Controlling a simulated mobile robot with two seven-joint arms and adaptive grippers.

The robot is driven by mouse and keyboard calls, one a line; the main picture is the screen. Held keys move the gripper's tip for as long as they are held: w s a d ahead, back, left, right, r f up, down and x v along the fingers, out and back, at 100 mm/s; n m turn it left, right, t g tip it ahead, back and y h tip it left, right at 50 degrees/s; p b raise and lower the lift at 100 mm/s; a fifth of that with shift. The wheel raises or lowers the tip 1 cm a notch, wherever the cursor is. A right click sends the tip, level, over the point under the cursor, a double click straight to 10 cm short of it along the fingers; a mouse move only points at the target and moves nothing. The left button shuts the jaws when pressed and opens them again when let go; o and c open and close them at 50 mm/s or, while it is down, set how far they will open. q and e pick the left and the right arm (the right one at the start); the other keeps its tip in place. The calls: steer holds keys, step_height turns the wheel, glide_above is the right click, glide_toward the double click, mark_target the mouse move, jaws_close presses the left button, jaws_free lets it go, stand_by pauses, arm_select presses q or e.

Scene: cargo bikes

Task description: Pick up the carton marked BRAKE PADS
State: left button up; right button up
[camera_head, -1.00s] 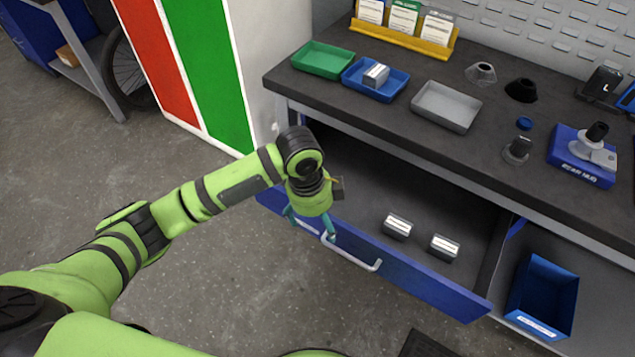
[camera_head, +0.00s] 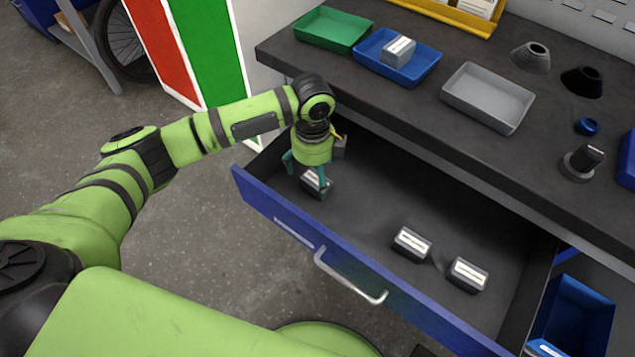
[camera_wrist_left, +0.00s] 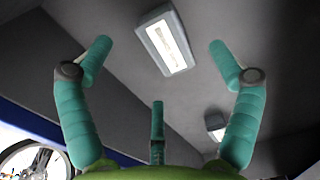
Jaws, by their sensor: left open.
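My left gripper (camera_head: 306,176) is open and empty above the left end of the open drawer, its teal fingers apart. A small grey carton with a white label (camera_head: 319,187) lies in the drawer under it and is partly hidden by a finger. In the left wrist view a carton (camera_wrist_left: 150,43) lies ahead, between the open fingers and apart from them. Two similar cartons, a middle one (camera_head: 412,245) and a right one (camera_head: 468,275), lie farther right in the drawer. The label print is too small to read, so I cannot tell which is BRAKE PADS. My right gripper is out of view.
The blue drawer front (camera_head: 290,232) with its handle (camera_head: 350,278) stands out below the dark worktop (camera_head: 415,115). On the worktop are a green tray (camera_head: 334,42), a blue tray (camera_head: 424,67) holding another carton, and a grey tray (camera_head: 488,120). Bare drawer floor lies between the cartons.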

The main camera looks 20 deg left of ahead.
mark_target(314, 183)
arm_select(q)
step_height(314, 183, down, 4)
steer(key=shift+f, duration=0.3)
steer(key=shift+c, duration=0.4)
steer(key=c, duration=1.2)
steer(key=shift+r, duration=0.15)
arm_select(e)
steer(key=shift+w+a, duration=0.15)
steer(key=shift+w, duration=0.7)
